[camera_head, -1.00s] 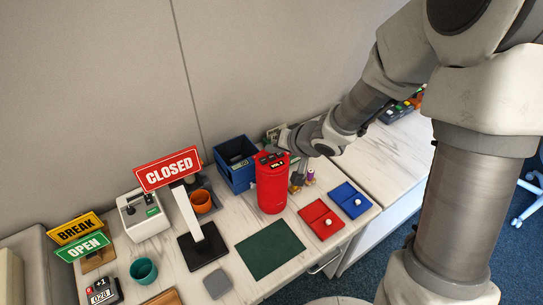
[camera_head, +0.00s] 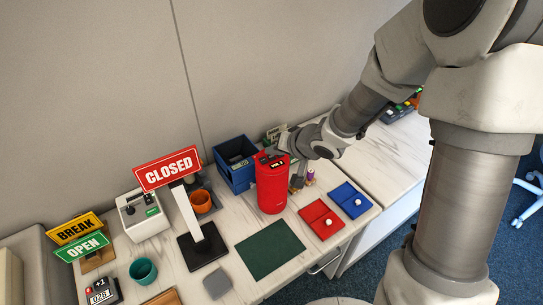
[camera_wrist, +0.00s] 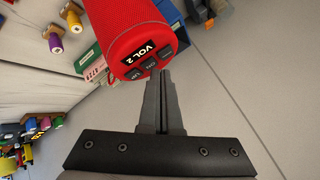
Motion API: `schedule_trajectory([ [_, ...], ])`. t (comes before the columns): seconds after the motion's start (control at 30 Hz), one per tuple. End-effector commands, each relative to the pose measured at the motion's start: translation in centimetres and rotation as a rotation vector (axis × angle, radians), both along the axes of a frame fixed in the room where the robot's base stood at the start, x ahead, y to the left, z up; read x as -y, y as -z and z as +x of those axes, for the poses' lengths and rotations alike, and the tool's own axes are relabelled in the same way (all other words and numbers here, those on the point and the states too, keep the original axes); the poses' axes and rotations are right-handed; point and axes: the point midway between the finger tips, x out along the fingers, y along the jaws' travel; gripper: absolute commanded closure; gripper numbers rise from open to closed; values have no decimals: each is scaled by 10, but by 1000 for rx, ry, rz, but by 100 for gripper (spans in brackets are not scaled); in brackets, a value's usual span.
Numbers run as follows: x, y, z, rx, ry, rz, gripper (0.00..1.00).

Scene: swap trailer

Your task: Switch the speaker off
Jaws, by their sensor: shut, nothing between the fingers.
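The speaker is an upright red cylinder (camera_head: 271,190) on the table. Its top edge shows a "VOL 2" display, and the wrist view shows the red body (camera_wrist: 130,22) with a row of small dark buttons (camera_wrist: 150,63) beside that display. My gripper (camera_head: 277,152) is at the speaker's top from the right side. In the wrist view my gripper's fingers (camera_wrist: 160,76) are shut together and empty, with their tips close to the button row. I cannot tell whether they touch a button.
A blue bin (camera_head: 235,165) stands behind the speaker. A red tray (camera_head: 319,220) and a blue tray (camera_head: 350,200) lie to its right. A dark green mat (camera_head: 270,250) lies in front. A CLOSED sign (camera_head: 167,169) stands on the left. Colored spools (camera_wrist: 55,45) show near the speaker.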

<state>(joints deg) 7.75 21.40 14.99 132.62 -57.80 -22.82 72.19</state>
Motion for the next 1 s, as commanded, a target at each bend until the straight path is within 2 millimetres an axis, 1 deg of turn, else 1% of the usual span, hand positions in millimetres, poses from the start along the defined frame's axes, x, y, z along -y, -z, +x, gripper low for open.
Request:
schedule_trajectory([
  [0.7,0,7,0,0,1,1,100],
  [1.0,0,6,0,0,0,0,100],
])
